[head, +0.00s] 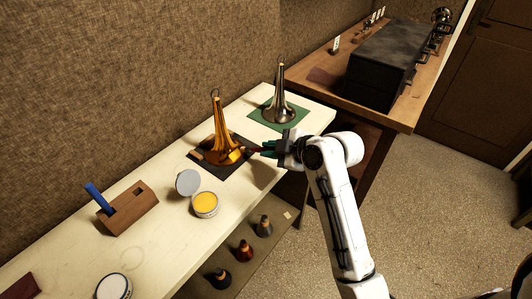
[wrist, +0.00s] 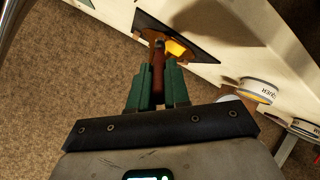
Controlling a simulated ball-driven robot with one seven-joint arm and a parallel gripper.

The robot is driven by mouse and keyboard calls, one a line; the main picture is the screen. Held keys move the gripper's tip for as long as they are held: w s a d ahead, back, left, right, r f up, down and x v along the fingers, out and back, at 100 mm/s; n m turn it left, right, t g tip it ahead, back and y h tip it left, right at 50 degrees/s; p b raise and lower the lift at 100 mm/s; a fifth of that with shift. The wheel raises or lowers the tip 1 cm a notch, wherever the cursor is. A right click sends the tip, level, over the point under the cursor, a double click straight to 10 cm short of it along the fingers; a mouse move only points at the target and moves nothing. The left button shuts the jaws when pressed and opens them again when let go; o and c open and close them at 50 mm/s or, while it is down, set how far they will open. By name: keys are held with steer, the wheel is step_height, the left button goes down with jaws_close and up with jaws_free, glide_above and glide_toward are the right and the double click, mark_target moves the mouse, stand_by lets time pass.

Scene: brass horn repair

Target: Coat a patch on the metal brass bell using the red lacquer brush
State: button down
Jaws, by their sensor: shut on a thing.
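The brass bell (head: 217,128) stands upright, flared end down, on a dark mat (head: 236,170) on the pale bench. Part of its golden rim (wrist: 178,48) shows at the top of the wrist view. My gripper (head: 270,149) is at the bell's right side, its green fingers shut on the red-handled brush (wrist: 158,76). The brush points away from the fingers toward the bell's lower flare, its far end at or very near the rim. I cannot tell whether the bristles touch the metal. An open tin of yellow content (head: 205,203) stands in front of the bell.
A silver bell (head: 280,100) stands on a green mat behind. A wooden holder (head: 128,208) carries a blue-handled tool. A grey disc (head: 188,183) and a white tin (head: 114,287) are nearer. A dark case (head: 380,72) rests on the wooden table.

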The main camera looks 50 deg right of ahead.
steer(key=shift+r, duration=0.1)
steer(key=s+r+p, duration=0.2)
steer(key=r+p, duration=0.1)
steer(key=shift+p+v, duration=0.75)
steer(key=shift+v, duration=0.4)
steer(key=shift+w+r, duration=0.1)
steer(key=shift+r, duration=0.15)
steer(key=shift+s+r+p, duration=0.95)
steer(key=shift+r+p, duration=0.15)
